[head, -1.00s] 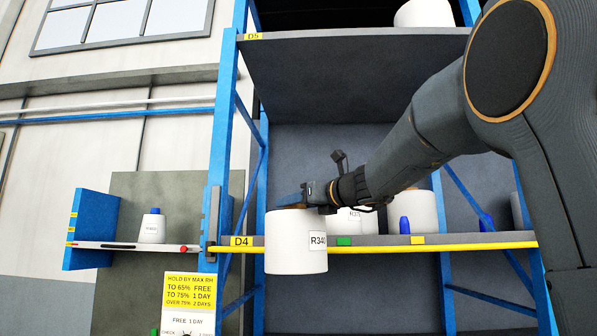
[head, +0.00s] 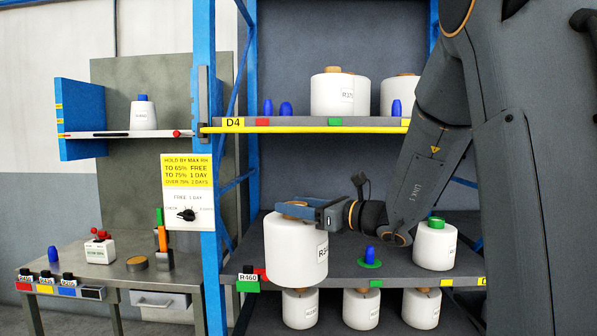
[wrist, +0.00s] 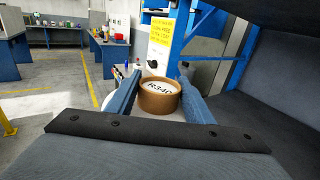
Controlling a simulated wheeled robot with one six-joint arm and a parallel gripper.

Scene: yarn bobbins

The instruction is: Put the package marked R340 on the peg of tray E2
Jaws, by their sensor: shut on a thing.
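The R340 package (head: 290,255) is a white bobbin with a brown core, its side label partly turned away in the head view. My gripper (head: 300,210) is shut on the core at its top and holds the package upright at the left front of the middle shelf. In the wrist view the core (wrist: 158,100), marked R340, sits between both fingers. A blue peg (head: 370,254) on a green disc stands empty on the middle shelf, right of the package. I see no readable E2 mark.
A white package with a green top (head: 435,246) stands at the right of the middle shelf (head: 340,271). Several packages (head: 361,309) are on the level below. The D4 shelf (head: 300,124) is above with packages and blue pegs. A blue post (head: 207,180) and workbench (head: 125,275) are left.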

